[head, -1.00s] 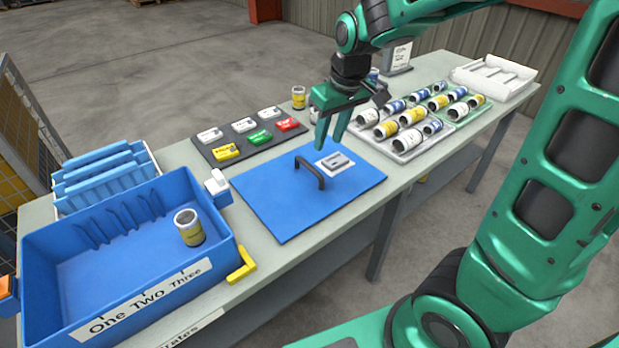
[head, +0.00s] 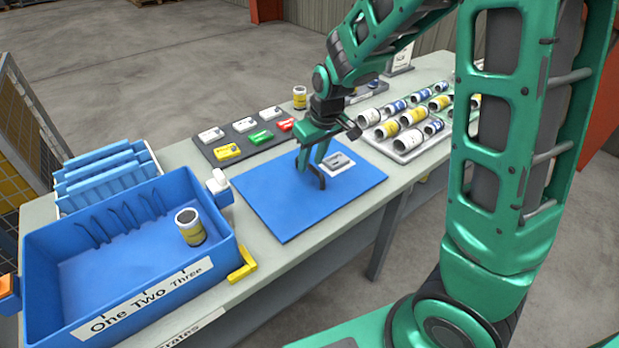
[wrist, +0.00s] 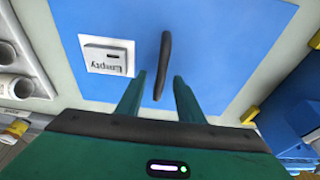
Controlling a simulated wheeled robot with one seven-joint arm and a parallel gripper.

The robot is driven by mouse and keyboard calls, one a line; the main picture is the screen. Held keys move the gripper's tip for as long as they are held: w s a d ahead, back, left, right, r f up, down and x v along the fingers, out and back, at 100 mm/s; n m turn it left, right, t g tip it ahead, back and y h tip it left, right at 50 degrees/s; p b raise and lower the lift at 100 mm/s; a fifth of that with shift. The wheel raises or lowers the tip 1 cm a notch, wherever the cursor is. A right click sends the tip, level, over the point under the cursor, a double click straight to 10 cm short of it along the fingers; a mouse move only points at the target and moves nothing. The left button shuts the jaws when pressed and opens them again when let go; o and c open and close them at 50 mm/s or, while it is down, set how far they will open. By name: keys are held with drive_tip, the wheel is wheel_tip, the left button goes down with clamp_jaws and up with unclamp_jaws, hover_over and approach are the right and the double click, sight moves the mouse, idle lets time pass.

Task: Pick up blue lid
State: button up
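The blue lid (head: 290,213) lies flat on the table, with a dark arched handle (head: 321,178) near its middle and a pale label plate (head: 338,163) beside the handle. My gripper (head: 313,167) is low over the lid at the handle. In the wrist view my gripper (wrist: 158,92) is open, its two green fingers on either side of the handle (wrist: 163,65). The handle stands between them with a gap on each side. The label plate (wrist: 107,56) reads "Empty" and lies left of the fingers. The fingers partly hide the handle in the head view.
A blue crate (head: 150,300) labelled "One Two Three" with one can (head: 190,226) inside stands left of the lid. A dark board (head: 215,150) with coloured blocks lies behind it. A tray of several cans (head: 408,152) is on the right.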

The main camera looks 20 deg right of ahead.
drive_tip(key=shift+w+a+f, duration=0.1)
drive_tip(key=shift+w+f, duration=0.05)
drive_tip(key=shift+f, duration=0.45)
drive_tip(key=shift+c, duration=0.7)
clamp_jaws()
